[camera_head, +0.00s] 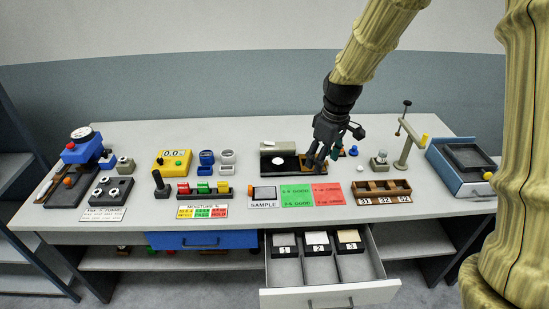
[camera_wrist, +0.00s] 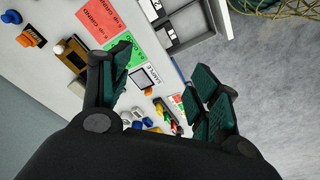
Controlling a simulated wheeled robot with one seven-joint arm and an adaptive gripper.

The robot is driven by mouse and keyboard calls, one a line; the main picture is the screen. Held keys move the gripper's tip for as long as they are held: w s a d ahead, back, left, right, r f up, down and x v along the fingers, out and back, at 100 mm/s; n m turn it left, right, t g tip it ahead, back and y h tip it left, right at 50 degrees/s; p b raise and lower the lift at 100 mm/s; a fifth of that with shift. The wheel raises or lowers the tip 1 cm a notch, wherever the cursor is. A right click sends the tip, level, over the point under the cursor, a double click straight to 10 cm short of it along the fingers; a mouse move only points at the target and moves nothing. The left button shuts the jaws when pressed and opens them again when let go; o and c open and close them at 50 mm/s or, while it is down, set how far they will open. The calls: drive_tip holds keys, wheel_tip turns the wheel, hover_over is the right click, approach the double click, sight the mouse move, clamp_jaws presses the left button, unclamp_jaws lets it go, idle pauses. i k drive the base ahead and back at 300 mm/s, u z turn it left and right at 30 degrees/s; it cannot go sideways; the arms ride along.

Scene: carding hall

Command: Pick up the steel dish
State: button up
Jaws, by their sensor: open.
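I cannot pick out the steel dish with certainty. A small square pale-grey piece with a dark rim (camera_head: 264,193) lies on the SAMPLE card in the head view; it also shows between my fingers in the wrist view (camera_wrist: 140,77). A round white disc (camera_head: 277,160) sits on a black plate behind that card.
Green (camera_head: 295,195) and red (camera_head: 328,193) cards lie in front of my gripper. A brown divided tray (camera_head: 383,187) and a crank stand (camera_head: 407,145) are to the right. A drawer (camera_head: 330,292) with numbered compartments hangs open below. A yellow meter (camera_head: 173,162) and cups stand left.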

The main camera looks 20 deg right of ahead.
sight(277, 162)
drive_tip(key=i, duration=1.2)
